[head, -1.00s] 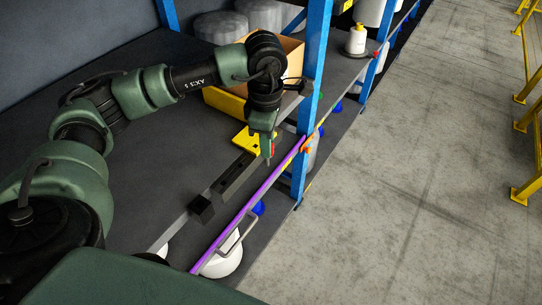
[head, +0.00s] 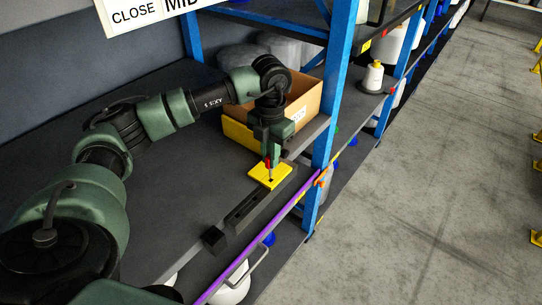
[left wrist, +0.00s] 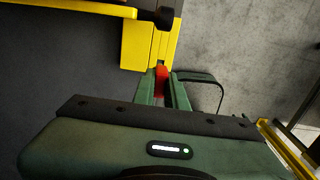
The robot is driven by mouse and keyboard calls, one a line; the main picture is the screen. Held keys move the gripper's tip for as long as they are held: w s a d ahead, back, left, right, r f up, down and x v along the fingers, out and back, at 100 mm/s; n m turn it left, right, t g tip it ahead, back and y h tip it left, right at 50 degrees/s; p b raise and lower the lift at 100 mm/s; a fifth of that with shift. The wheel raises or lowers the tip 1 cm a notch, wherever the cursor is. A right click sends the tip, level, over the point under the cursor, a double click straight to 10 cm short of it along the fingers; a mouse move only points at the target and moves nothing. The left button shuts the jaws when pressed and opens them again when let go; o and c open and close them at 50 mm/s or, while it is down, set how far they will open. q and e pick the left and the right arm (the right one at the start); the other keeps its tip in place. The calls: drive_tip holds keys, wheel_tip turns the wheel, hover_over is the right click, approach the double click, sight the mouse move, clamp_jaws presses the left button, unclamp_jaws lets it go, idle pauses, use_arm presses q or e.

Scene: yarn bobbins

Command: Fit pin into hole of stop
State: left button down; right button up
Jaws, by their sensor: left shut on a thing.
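The stop is a yellow block (head: 262,177) on the dark rail at the shelf's front edge. A dark spot, possibly its hole, shows on its top. My left gripper (head: 268,159) points down over the stop and is shut on the red-topped pin (head: 267,163). The pin's lower part reaches down to the stop's top near the dark spot; I cannot tell whether its tip is inside the hole. In the left wrist view the red pin head (left wrist: 161,82) shows between the fingers, with the yellow stop (left wrist: 149,45) just beyond. My right gripper is out of view.
A cardboard box (head: 305,97) in a yellow holder stands behind the gripper. A blue upright (head: 335,90) is close on the right. The dark rail (head: 245,208) and purple bar (head: 262,232) run along the front edge. The shelf at left is clear.

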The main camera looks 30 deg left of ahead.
sight(271, 177)
use_arm(q)
drive_tip(key=shift+f+b, duration=2.05)
drive_tip(key=shift+f, duration=0.5)
drive_tip(key=shift+f+b, duration=0.3)
drive_tip(key=c, duration=1.4)
unclamp_jaws()
drive_tip(key=shift+o, duration=0.2)
wheel_tip(271, 177, up, 7)
drive_tip(key=shift+f+b, duration=0.15)
drive_tip(key=shift+b, duration=0.75)
drive_tip(key=shift+r, duration=0.6)
